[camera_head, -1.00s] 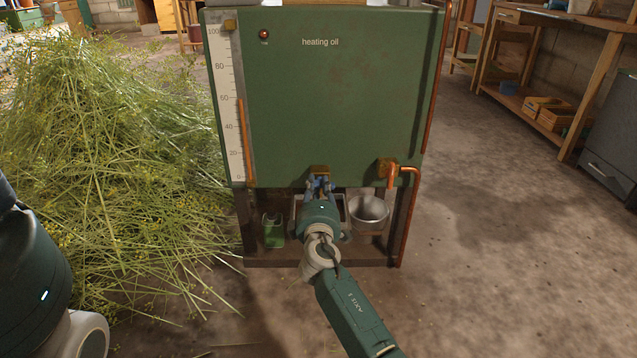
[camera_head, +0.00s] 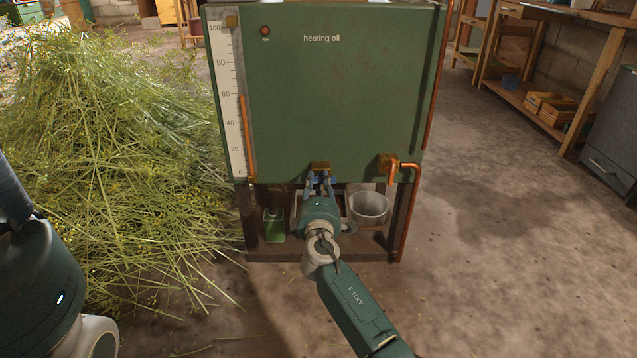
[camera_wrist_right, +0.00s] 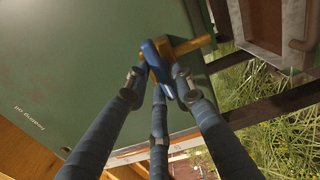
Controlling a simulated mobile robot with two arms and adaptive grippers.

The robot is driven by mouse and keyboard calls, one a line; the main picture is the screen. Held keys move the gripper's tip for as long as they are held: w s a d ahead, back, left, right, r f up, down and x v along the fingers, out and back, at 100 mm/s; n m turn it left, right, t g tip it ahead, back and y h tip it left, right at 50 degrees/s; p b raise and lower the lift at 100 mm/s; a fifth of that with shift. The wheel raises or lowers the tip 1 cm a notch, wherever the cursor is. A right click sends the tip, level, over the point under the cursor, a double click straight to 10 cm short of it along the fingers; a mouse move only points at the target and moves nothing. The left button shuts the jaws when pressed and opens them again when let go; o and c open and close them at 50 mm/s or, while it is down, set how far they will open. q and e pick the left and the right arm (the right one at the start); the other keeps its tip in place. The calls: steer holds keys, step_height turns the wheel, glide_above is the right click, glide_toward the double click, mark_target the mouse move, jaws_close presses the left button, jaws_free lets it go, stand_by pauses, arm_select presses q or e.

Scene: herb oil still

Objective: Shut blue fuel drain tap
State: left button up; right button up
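The blue tap handle (camera_wrist_right: 158,66) sits on a brass tap (camera_wrist_right: 188,46) in the right wrist view. In the head view, the brass fitting (camera_head: 320,167) shows low on the front of the green heating oil tank (camera_head: 335,100). My right gripper (camera_head: 320,182) is at this tap, largely covering it. In the wrist view, two fingers flank the blue handle and a third lies below it. The fingertips are close to the handle, but whether they press on it is unclear. My left gripper is out of view.
A copper pipe with a brass fitting (camera_head: 387,165) is right of the tap. Cut herbs (camera_head: 110,150) heap on the left. The floor on the right is clear.

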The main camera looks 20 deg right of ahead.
steer(key=shift+o, duration=1)
steer(key=shift+s+a, duration=0.1)
steer(key=shift+s, duration=0.1)
steer(key=v, duration=1.1)
steer(key=shift+s, duration=0.25)
steer(key=shift+c, duration=0.2)
